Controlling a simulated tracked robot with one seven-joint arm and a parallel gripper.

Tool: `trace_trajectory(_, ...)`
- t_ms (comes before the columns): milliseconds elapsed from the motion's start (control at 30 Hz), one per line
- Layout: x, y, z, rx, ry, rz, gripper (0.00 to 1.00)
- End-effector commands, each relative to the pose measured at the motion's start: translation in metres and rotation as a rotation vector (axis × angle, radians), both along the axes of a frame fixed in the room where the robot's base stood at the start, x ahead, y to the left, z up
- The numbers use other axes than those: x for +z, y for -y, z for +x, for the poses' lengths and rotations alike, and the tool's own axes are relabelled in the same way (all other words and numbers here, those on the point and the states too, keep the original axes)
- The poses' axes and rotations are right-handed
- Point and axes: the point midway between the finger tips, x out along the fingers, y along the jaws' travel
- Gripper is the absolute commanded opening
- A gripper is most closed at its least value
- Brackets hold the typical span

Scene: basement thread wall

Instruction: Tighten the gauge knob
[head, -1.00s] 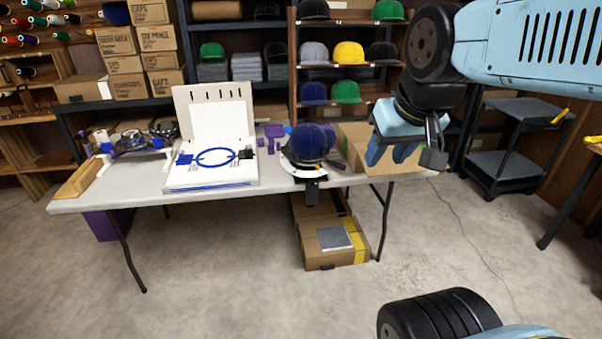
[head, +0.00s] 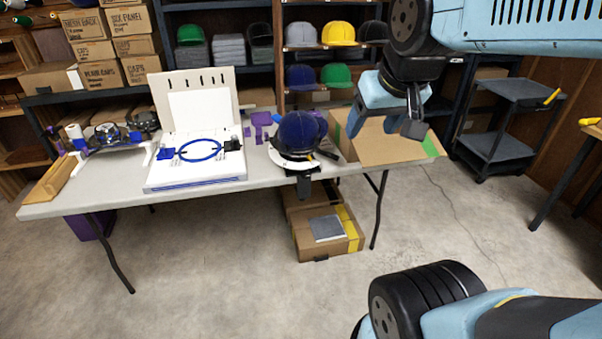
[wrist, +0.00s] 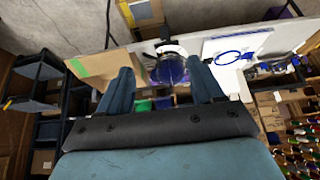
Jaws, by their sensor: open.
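A navy cap (head: 297,132) sits on a white curved holder (head: 290,163) with a black clamp (head: 304,186) at the table's front edge. The cap also shows in the wrist view (wrist: 170,70). I cannot pick out the gauge knob for certain; the parts around the holder are too small to tell. My gripper (head: 372,124) is open and empty, above and to the right of the cap, over an open cardboard box (head: 400,150). In the wrist view my gripper (wrist: 162,76) has its two blue fingers wide apart, with the cap seen between them, farther off.
Small purple parts (head: 262,119) lie behind. Boxes (head: 325,232) stand under the table. A dark cart (head: 505,130) is at the right. Floor in front is clear.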

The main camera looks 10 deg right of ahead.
Motion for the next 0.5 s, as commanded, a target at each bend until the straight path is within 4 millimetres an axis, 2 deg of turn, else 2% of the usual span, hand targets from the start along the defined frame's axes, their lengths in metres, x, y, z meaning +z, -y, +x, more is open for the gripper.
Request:
trace_trajectory(267,-0.019,0.001,0.087,-0.004,0.097,0.003,0.68)
trace_trajectory(500,-0.045,0.001,0.163,-0.008,0.199,0.005,0.68)
